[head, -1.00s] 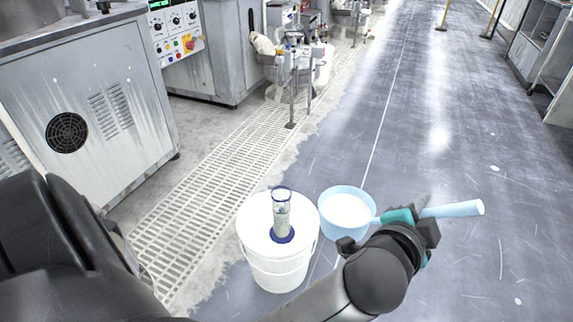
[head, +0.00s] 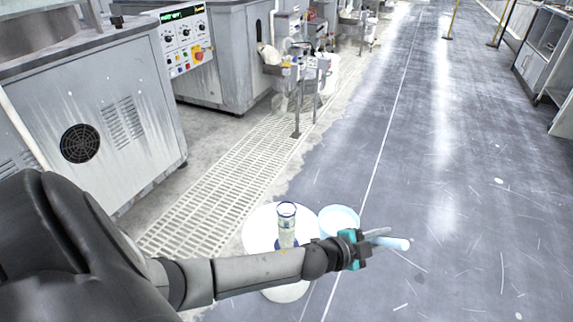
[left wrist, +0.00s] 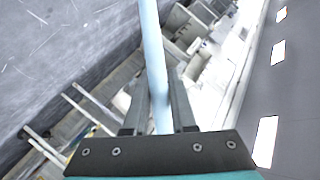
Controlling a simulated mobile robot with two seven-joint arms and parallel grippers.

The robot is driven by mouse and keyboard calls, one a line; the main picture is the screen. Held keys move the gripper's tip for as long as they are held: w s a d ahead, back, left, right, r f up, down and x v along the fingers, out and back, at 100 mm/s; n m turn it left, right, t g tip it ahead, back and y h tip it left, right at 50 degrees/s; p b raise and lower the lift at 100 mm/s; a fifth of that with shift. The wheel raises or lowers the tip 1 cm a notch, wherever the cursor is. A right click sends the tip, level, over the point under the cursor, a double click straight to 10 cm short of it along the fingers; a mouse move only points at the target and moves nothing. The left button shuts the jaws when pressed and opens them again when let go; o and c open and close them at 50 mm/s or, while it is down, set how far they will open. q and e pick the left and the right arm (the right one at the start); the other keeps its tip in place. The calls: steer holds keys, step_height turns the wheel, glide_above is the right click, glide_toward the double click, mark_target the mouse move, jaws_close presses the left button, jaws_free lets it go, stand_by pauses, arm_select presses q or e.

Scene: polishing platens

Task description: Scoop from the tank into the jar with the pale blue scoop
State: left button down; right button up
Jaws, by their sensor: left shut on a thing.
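My left gripper (head: 372,240) is shut on the handle of the pale blue scoop (head: 340,214). The handle end sticks out to the right of the fingers. The scoop's bowl is beside the white bucket's top, right of the clear jar; its contents are hard to tell now. In the left wrist view the handle (left wrist: 154,60) runs between the two dark fingers. The clear jar (head: 287,220), with a dark blue rim and pale contents, stands upright on the bucket (head: 262,222). I cannot tell which thing is the tank. My right gripper is not in view.
A grey machine cabinet (head: 120,165) stands at the left, with a control panel (head: 184,42) behind it. A pale floor grating (head: 215,190) runs alongside. Cluttered equipment stands further back. The grey floor (head: 440,190) to the right is clear.

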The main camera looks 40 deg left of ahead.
arm_select(q)
steer(key=s+a+f+m+h+p, duration=0.1)
steer(key=s+a+f, duration=0.1)
steer(key=a+f, duration=0.2)
steer(key=shift+s+a+f+m+g+h+p, duration=0.3)
steer(key=shift+s+a, duration=0.1)
steer(key=shift+a, duration=0.05)
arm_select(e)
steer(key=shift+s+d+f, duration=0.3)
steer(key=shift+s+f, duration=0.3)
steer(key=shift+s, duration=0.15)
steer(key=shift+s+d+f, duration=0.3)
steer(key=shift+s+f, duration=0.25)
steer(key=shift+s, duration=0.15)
